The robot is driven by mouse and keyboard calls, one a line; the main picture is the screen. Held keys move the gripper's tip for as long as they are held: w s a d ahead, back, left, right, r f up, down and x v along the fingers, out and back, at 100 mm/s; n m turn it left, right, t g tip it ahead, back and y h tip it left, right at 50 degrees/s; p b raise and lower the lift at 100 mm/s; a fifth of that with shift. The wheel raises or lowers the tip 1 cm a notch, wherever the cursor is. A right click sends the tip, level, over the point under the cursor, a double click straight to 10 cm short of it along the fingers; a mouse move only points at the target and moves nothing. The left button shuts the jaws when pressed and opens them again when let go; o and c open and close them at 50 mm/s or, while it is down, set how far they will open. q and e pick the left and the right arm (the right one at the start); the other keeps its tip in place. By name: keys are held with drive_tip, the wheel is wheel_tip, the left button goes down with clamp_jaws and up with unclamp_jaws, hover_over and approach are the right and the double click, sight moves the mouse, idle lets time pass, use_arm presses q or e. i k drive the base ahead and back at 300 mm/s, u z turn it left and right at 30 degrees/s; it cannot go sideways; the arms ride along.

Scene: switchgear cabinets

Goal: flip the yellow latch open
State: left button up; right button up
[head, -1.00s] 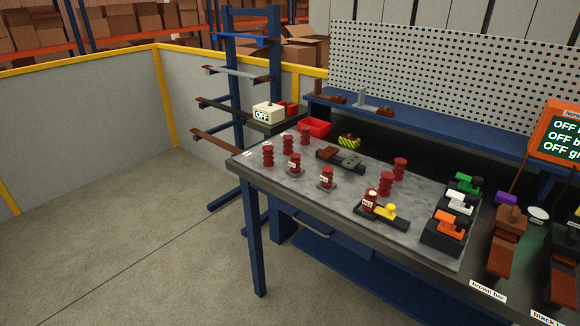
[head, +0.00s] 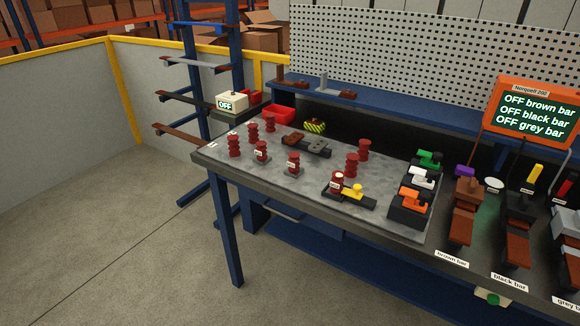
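A yellow latch-like piece with a round knob (head: 356,191) sits on a short black base on the grey worktop, beside a labelled red insulator (head: 337,182). A separate upright yellow lever (head: 535,179) stands on the black bar device at the right. I cannot tell from the picture alone which of the two is the yellow latch, nor whether either is open or closed. Neither of my grippers is in view.
Green (head: 430,158), white (head: 424,177) and orange (head: 415,198) handled blocks stand in a row. Several red insulators stand on the worktop (head: 320,200). An orange-framed screen (head: 533,112) reads OFF for brown, black and grey bars. Open floor (head: 100,235) lies at left.

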sight(354, 193)
drive_tip(key=k, duration=1.2)
drive_tip(key=u, duration=0.8)
drive_tip(key=i, duration=1.8)
drive_tip(key=z, duration=0.8)
